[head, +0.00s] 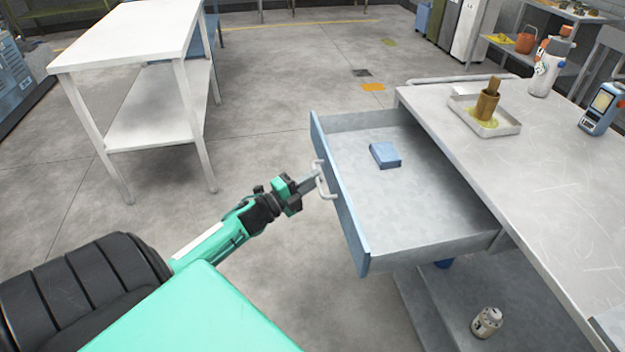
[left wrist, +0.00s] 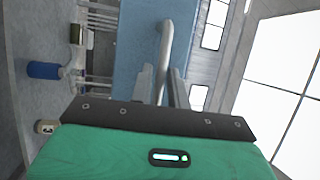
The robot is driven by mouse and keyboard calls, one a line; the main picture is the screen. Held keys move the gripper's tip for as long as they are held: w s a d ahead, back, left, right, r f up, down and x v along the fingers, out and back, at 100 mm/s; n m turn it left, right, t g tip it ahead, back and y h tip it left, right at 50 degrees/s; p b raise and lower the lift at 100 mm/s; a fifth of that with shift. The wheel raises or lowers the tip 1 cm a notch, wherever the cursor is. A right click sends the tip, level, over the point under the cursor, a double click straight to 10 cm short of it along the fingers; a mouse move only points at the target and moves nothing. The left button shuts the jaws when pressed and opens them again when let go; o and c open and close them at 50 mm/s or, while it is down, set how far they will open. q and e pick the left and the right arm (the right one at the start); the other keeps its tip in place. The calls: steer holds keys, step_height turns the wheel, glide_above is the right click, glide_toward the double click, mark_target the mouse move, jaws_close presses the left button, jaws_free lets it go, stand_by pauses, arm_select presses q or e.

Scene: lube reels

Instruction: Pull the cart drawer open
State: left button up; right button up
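The cart drawer (head: 350,215) has a blue front and a grey tray, and it stands well out from the cart (head: 530,160). A pale C-shaped handle (head: 323,181) is on its front; it also shows in the left wrist view (left wrist: 166,40) against the blue drawer front (left wrist: 138,45). My left gripper (head: 312,182) is at the handle. In the left wrist view its two fingers (left wrist: 162,85) lie close on either side of the handle bar, shut on it. My right gripper is in neither view.
A blue box (head: 384,155) lies in the drawer. The cart top holds a tray (head: 507,126) with a brown cup, a white bottle (head: 548,68) and a blue device (head: 600,108). A small can (head: 487,322) sits on the lower shelf. A white table (head: 130,35) stands left; the floor between is clear.

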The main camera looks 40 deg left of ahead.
arm_select(q)
steer(key=shift+o, duration=1.1)
